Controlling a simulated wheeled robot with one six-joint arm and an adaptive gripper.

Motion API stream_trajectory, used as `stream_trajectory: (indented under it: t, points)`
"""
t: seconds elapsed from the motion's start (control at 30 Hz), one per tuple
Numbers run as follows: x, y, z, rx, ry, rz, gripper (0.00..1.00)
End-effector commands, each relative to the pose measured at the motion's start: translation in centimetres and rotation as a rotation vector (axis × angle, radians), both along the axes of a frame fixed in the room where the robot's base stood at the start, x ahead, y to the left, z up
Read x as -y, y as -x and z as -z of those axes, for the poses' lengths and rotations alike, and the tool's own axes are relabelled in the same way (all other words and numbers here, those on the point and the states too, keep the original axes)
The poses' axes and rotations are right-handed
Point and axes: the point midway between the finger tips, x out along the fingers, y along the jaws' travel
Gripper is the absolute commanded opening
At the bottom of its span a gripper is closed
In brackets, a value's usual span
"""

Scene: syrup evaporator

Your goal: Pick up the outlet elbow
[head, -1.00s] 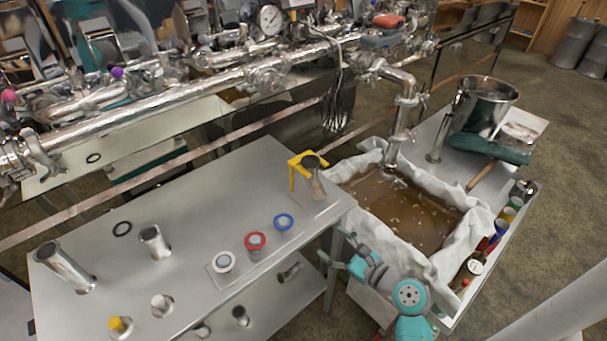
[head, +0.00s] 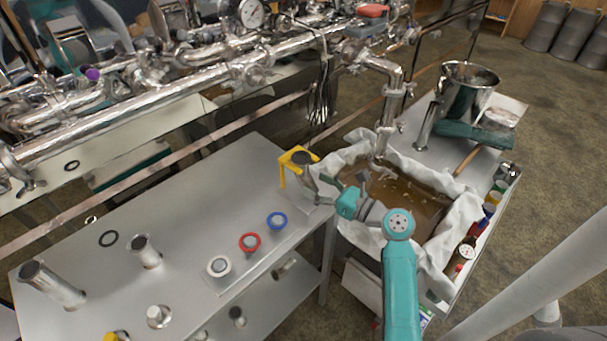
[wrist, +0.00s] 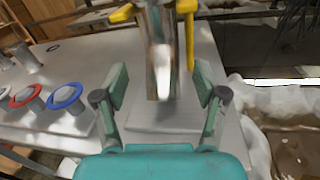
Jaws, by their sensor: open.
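A shiny metal tube, which looks like the outlet elbow (head: 305,172), stands at a yellow bracket (head: 284,168) on the right corner of the steel table. My gripper (head: 338,188) is right of it, close to it, in the head view. In the wrist view, the elbow (wrist: 160,50) stands ahead with its lower end between my open fingers (wrist: 161,88). The yellow bracket (wrist: 188,30) shows on both sides of its top. The fingers appear apart from the metal, with a gap on each side.
White, red (head: 250,242) and blue (head: 277,221) ringed fittings stand left on the steel table (head: 190,215). A cloth-lined basin (head: 450,245) of brown liquid lies under and right of my arm. A pipe (head: 392,100) hangs over the basin. A steel pot (head: 470,90) stands behind it.

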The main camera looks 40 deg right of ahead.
Motion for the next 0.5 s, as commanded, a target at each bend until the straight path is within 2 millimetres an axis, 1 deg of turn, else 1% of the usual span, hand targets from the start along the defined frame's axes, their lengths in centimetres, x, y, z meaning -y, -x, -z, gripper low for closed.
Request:
stream_trajectory:
  t: [0.3,0.4,0.5]
  points:
    - [-0.5,-4.1,0.0,0.001,0.002,-0.003,0.71]
    - [-0.6,-4.8,0.0,-0.001,0.001,-0.001,0.71]
    - [-0.6,-5.0,0.0,-0.001,0.001,0.000,0.71]
